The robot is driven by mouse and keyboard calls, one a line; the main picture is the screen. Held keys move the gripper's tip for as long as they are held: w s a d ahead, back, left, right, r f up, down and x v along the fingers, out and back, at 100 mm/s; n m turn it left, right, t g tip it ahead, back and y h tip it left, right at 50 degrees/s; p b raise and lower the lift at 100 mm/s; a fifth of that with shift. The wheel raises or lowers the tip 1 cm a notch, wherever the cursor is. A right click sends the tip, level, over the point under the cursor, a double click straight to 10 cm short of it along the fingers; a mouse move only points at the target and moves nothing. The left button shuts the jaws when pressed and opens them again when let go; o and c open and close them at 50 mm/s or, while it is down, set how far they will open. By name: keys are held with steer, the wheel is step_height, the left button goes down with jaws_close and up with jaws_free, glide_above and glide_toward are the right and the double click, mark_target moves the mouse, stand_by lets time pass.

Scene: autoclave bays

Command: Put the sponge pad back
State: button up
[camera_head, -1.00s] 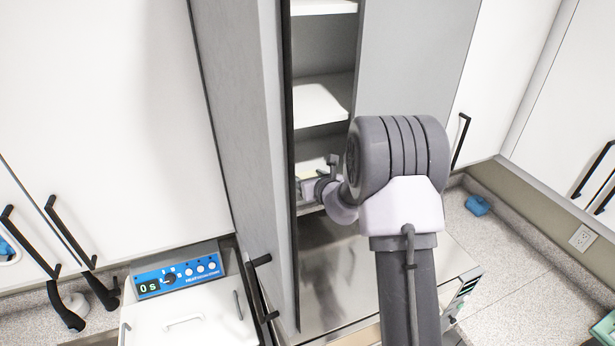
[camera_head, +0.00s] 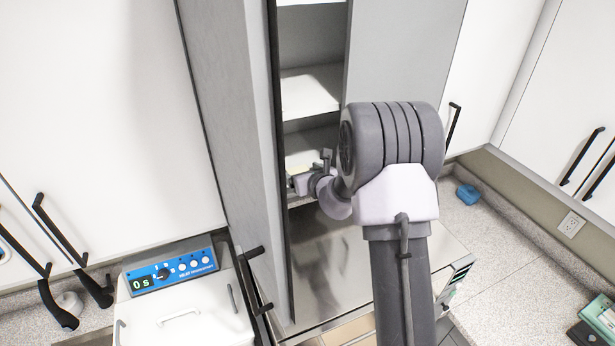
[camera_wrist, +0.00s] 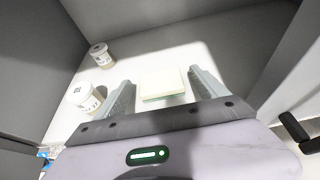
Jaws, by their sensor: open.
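A flat pale cream pad with a greenish lower edge, which looks like the sponge pad (camera_wrist: 163,84), lies on a white shelf (camera_wrist: 140,60) in the wrist view. My gripper (camera_wrist: 164,92) is open, with one finger on each side of the pad and a gap to each. In the head view my gripper (camera_head: 300,180) reaches into a lower shelf of the tall grey cabinet (camera_head: 230,110). There my arm hides much of the shelf, and only a bit of the pale pad shows.
Two labelled jars (camera_wrist: 85,97) (camera_wrist: 101,54) stand left of the pad. The cabinet's side walls are close to my arm. A white heater box (camera_head: 185,315) stands at lower left. A blue block (camera_head: 467,193) lies on the right counter, beside free space.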

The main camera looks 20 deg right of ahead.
steer(key=b+v, duration=0.2)
steer(key=v, duration=0.8)
steer(key=shift+s, duration=0.4)
